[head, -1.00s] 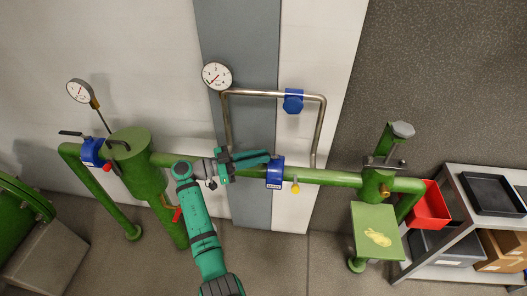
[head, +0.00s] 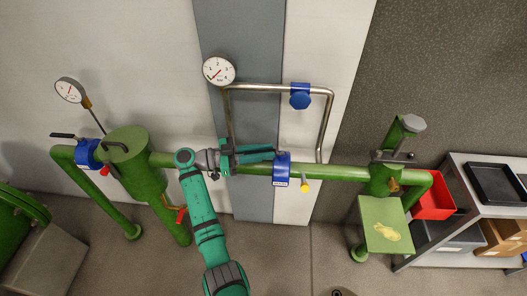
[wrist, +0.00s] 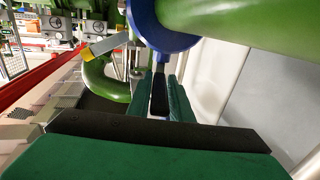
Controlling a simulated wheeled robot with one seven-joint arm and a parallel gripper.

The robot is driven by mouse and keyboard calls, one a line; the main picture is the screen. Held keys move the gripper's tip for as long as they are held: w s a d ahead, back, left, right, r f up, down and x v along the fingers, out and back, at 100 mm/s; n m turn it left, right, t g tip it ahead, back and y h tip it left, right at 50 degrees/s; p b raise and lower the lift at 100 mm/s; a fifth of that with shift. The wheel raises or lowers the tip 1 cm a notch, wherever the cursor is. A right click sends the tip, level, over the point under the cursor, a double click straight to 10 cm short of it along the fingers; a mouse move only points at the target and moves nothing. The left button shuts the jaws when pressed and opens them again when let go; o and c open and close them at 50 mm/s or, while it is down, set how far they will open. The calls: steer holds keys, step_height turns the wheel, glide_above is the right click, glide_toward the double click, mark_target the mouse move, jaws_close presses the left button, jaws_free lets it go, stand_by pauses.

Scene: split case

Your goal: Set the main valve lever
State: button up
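The main valve (head: 282,170) is a blue collar with a white label on the green horizontal pipe (head: 335,172). In the wrist view its blue body (wrist: 165,28) is at the top, just beyond my fingertips. My gripper (head: 250,156), with teal fingers, lies along the pipe just left of the valve. In the wrist view my gripper (wrist: 161,95) has its fingers close together on both sides of the dark main valve lever (wrist: 160,92), and appears shut on it. In the head view the lever is hidden behind the fingers.
A second blue valve (head: 88,154) with a black handle is at the left, beside a green tank (head: 135,165). A blue valve (head: 300,96) sits on the steel bypass pipe. A yellow knob (head: 305,186) hangs close right of the main valve. A shelf (head: 470,210) with bins stands right.

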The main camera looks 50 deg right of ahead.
steer(key=shift+o, duration=1.2)
steer(key=shift+s, duration=0.1)
